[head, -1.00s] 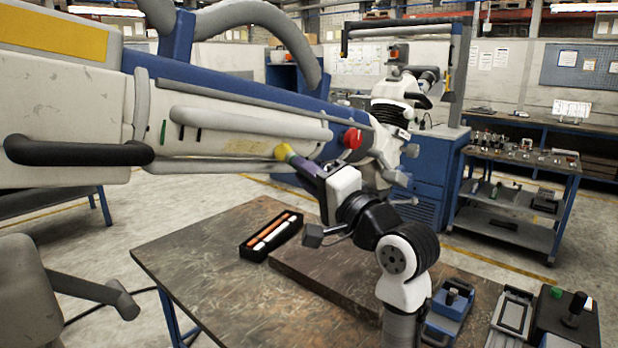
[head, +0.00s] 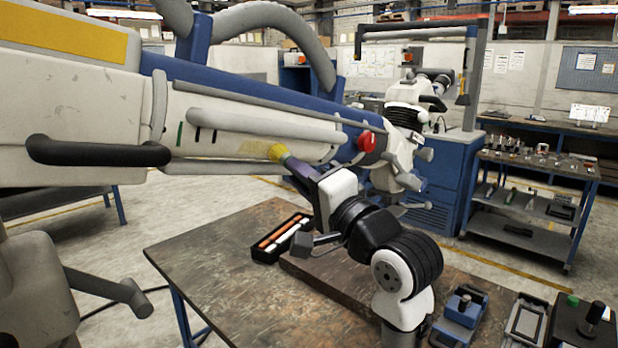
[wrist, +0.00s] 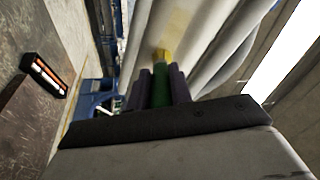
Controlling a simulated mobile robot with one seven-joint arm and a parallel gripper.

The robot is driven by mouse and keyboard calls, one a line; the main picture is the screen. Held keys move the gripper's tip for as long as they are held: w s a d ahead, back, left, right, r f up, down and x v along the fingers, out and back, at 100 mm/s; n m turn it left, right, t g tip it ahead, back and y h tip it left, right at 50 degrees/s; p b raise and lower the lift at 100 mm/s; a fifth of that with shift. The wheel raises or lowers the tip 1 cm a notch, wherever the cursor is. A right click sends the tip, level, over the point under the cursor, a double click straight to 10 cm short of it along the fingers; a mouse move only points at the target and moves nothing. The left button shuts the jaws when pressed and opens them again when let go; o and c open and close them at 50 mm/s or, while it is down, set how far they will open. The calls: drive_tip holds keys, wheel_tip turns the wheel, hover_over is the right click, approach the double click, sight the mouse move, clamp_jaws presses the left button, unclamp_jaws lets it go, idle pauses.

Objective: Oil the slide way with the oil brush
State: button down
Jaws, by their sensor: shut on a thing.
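My gripper (head: 299,170) has dark purple fingers and is shut on the oil brush (head: 277,152). The brush has a green handle and yellow bristles. The wrist view shows the green handle (wrist: 160,88) between the fingers, with the yellow bristles (wrist: 163,55) pointing away. The bristles are at the lower side of the big white and blue machine arm (head: 300,110), seemingly touching its pale surface. I take this pale strip as the slide way (head: 225,146); a faint yellowish patch shows there, left of the bristles. Whether the bristles press on it is hard to tell.
A brown worktable (head: 225,270) stands below, with a black tray (head: 268,250) of orange and white sticks. A blue device (head: 460,310) and a control box with a black knob (head: 583,325) are at right. A red knob (head: 367,141) juts from the machine arm.

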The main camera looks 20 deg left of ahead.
drive_tip(key=shift+s+a+r, duration=1.1)
drive_tip(key=shift+s+a, duration=0.35)
drive_tip(key=shift+s, duration=2.35)
drive_tip(key=w+d+f, duration=0.3)
drive_tip(key=w+d, duration=0.1)
drive_tip(key=w, duration=0.8)
drive_tip(key=shift+d+f, duration=0.15)
drive_tip(key=shift+d, duration=0.05)
drive_tip(key=shift+b, duration=0.3)
drive_tip(key=s+d+f+b, duration=0.2)
drive_tip(key=d+f, duration=0.1)
drive_tip(key=d, duration=0.1)
drive_tip(key=shift+s+d+f, duration=0.15)
drive_tip(key=shift+s, duration=0.15)
drive_tip(key=shift+s+d+f+b, duration=0.2)
drive_tip(key=shift+s+d+f, duration=0.15)
drive_tip(key=shift+d, duration=0.2)
drive_tip(key=shift+s+d+f+b, duration=0.2)
drive_tip(key=shift+s+d+f, duration=0.05)
drive_tip(key=shift+d+f, duration=0.25)
